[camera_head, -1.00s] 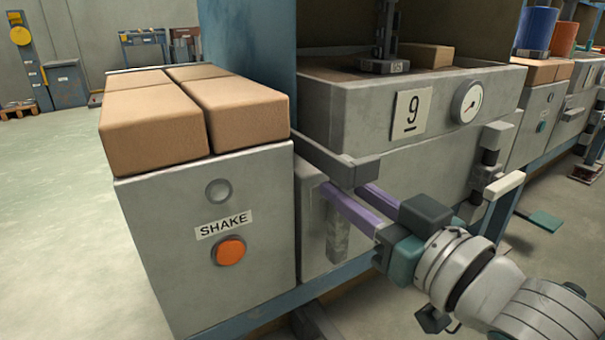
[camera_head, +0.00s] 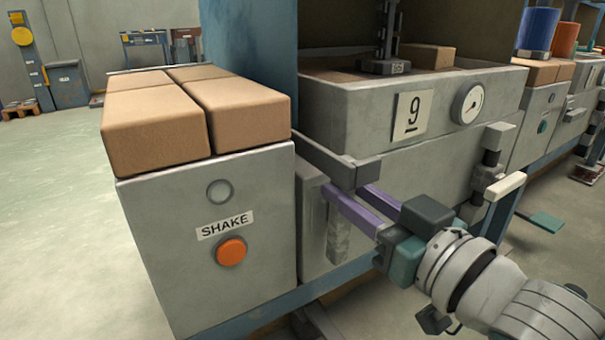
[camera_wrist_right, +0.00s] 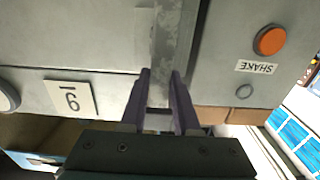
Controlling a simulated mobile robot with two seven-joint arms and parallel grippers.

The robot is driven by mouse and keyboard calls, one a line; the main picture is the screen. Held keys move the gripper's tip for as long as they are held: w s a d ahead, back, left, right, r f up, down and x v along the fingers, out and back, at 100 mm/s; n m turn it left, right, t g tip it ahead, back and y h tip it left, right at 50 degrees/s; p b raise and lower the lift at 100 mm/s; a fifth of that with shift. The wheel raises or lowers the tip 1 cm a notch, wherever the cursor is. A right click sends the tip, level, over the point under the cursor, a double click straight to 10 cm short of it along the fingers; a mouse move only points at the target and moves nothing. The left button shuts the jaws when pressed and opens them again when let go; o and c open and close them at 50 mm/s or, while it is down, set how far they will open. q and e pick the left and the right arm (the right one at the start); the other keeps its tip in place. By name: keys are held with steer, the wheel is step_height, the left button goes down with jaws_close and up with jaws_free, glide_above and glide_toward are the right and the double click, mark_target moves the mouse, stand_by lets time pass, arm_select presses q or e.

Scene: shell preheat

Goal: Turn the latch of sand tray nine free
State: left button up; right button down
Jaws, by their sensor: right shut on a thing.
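Sand tray nine (camera_head: 345,115) is a grey metal box with a "9" plate (camera_head: 411,114) and a round gauge on its front. The exact contact is partly hidden. My left gripper is out of view.
A grey cabinet with a SHAKE label and an orange button (camera_head: 231,252) stands close at the left, with brown blocks (camera_head: 155,125) on top. A pale handle (camera_head: 505,186) sticks out at the tray's right. Open floor lies at the far left.

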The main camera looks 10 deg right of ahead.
steer(key=d+f+m, duration=0.1)
steer(key=m, duration=0.5)
steer(key=w+d+f+m+b, duration=0.1)
steer(key=m, duration=0.5)
steer(key=d+f+m+b, duration=0.1)
steer(key=f+m, duration=0.1)
steer(key=m, duration=0.3)
steer(key=shift+w+d+m, duration=0.15)
steer(key=shift+d+m, duration=0.15)
steer(key=shift+m, duration=0.1)
stand_by(0.5)
steer(key=c, duration=0.6)
jaws_free()
steer(key=shift+c, duration=0.2)
